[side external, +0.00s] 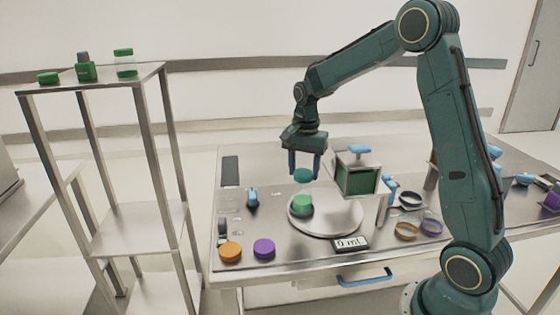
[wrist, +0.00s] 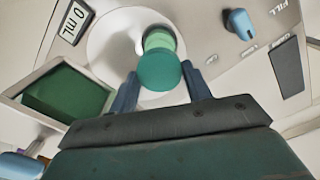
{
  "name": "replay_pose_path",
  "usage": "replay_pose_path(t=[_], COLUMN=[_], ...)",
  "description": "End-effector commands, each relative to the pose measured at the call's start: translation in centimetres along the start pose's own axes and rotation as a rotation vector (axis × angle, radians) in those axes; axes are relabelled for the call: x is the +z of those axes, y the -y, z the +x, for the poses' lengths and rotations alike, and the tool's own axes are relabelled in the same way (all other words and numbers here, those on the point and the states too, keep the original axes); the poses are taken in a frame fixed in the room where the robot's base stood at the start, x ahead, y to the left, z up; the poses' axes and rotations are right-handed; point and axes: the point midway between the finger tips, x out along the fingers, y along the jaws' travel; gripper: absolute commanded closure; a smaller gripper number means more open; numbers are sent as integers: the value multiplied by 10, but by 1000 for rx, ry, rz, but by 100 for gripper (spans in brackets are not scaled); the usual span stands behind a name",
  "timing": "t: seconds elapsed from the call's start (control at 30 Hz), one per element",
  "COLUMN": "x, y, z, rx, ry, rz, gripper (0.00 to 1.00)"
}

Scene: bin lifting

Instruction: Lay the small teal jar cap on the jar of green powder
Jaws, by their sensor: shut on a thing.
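The small teal jar cap (side external: 303,175) is between the fingers of my gripper (side external: 304,174), held above the jar. In the wrist view the cap (wrist: 159,71) sits between the two blue fingertips (wrist: 162,78). The jar of green powder (side external: 302,204) stands upright on the round pale plate (side external: 335,224), just below the cap, with a visible gap between them in the side view. In the wrist view the cap covers part of the jar (wrist: 158,40), whose far side shows beyond it.
An orange lid (side external: 230,251) and a purple lid (side external: 264,248) lie at the table's front left. A green-screened box (side external: 357,180) stands right of the jar. A display reading "0 mL" (side external: 351,244) is in front. Several coloured rings (side external: 407,231) lie to the right. A shelf (side external: 95,76) holds green containers at left.

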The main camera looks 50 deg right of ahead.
Motion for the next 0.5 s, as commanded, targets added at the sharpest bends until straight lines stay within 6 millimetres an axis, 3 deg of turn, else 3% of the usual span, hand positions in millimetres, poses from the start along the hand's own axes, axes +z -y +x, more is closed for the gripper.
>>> replay_pose_path(t=[0.5], x=[0], y=[0], z=[23], rx=[1], ry=[1], rz=[0], gripper=[72])
